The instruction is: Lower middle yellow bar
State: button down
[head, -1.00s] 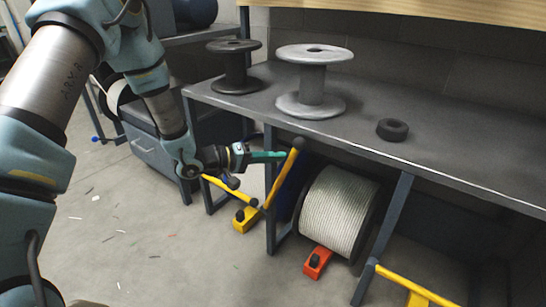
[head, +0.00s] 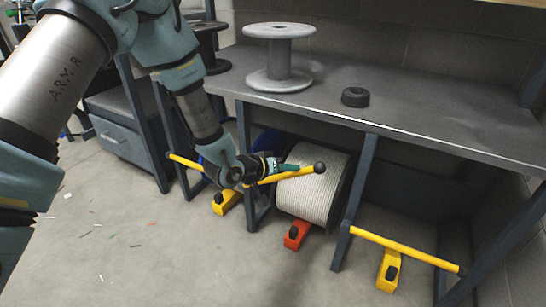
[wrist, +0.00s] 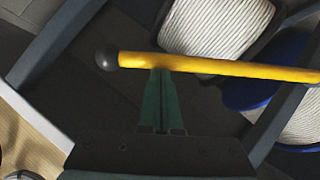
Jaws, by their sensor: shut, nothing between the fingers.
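The middle yellow bar (head: 300,172) has a black ball at its free right end and slopes slightly up toward it, in front of the white rope reel (head: 312,196). My gripper (head: 290,167) is at the bar, close to the ball end. In the wrist view the bar (wrist: 230,69) runs across the picture, with its ball at the left. The green fingers of my gripper (wrist: 161,72) are shut together with nothing between them, and their tips meet the bar's edge. Whether they press on it I cannot tell. My wrist hides the bar's pivot end.
A right yellow bar (head: 400,246) lies across its bay; a left yellow bar (head: 186,163) is partly behind my arm. Yellow and red floor blocks (head: 296,235) stand below. Dark frame posts (head: 356,200) flank the bays. The bench (head: 420,115) overhangs them, carrying spools.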

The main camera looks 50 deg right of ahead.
jog(key=s+d+f+m+t+b, duration=0.1)
jog(key=s+f+b, duration=0.2)
jog(key=f, duration=0.4)
jog(key=s+f+m+t+y+b, duration=0.1)
jog(key=s+f+m+t+b, duration=0.1)
jog(key=f, duration=0.5)
jog(key=shift+s+d+f+t+b, duration=0.35)
jog(key=shift+s+b, duration=0.3)
jog(key=shift+b, duration=0.3)
jog(key=shift+f+y, duration=0.15)
jog(key=shift+y, duration=0.15)
